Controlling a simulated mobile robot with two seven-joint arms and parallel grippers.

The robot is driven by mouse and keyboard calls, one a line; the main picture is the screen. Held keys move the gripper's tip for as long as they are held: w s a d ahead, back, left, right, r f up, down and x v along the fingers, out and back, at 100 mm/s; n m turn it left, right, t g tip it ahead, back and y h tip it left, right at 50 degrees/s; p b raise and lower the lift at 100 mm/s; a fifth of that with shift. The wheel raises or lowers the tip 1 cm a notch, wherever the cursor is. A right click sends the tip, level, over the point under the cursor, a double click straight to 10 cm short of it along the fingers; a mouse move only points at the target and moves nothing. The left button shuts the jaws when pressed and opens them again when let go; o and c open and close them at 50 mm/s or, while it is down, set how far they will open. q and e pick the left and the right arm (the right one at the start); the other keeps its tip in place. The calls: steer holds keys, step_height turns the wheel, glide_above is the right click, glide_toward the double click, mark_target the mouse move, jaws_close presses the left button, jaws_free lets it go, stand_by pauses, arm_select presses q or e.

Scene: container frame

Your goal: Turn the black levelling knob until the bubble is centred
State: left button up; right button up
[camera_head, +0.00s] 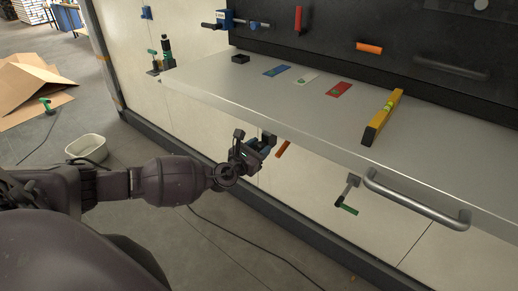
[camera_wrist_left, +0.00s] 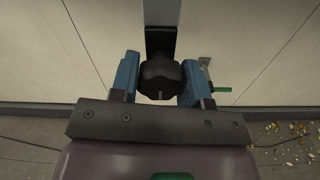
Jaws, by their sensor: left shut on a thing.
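The black levelling knob (camera_wrist_left: 160,72) shows in the left wrist view, lobed, below a dark bracket. My left gripper (camera_wrist_left: 157,82) has one blue finger on each side of the knob and is shut on it. In the head view my left gripper (camera_head: 262,146) is at the shelf's front edge, near its underside, and mostly hides the knob. A yellow spirit level (camera_head: 384,116) lies on the grey shelf (camera_head: 310,125) to the right. Its bubble is too small to read. My right gripper is not in view.
An orange handle (camera_head: 283,149) is close to the right of my left gripper. A green-handled crank (camera_head: 347,196) and a metal rail (camera_head: 415,200) are farther right. Blue, white and red cards (camera_head: 338,89) lie on the shelf. A pale tub (camera_head: 86,148) stands on the floor.

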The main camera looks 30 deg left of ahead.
arm_select(q)
steer(key=n+b, duration=0.1)
steer(key=n, duration=0.1)
steer(key=shift+f+n+b, duration=0.15)
steer(key=shift+n+b, duration=0.15)
steer(key=shift+b, duration=0.05)
steer(key=n+b, duration=0.1)
steer(key=n, duration=0.2)
steer(key=shift+n+b, duration=0.3)
steer(key=n, duration=0.2)
steer(key=shift+n, duration=0.3)
steer(key=n, duration=0.3)
steer(key=shift+d+r+n, duration=0.1)
steer(key=shift+r+n, duration=0.1)
steer(key=shift+n, duration=0.2)
steer(key=n, duration=0.2)
steer(key=shift+n, duration=0.4)
steer(key=n+p, duration=0.1)
steer(key=n, duration=0.2)
steer(key=shift+n+p, duration=0.45)
steer(key=shift+n, duration=1.15)
steer(key=shift+n+p, duration=0.5)
steer(key=shift+n, duration=0.2)
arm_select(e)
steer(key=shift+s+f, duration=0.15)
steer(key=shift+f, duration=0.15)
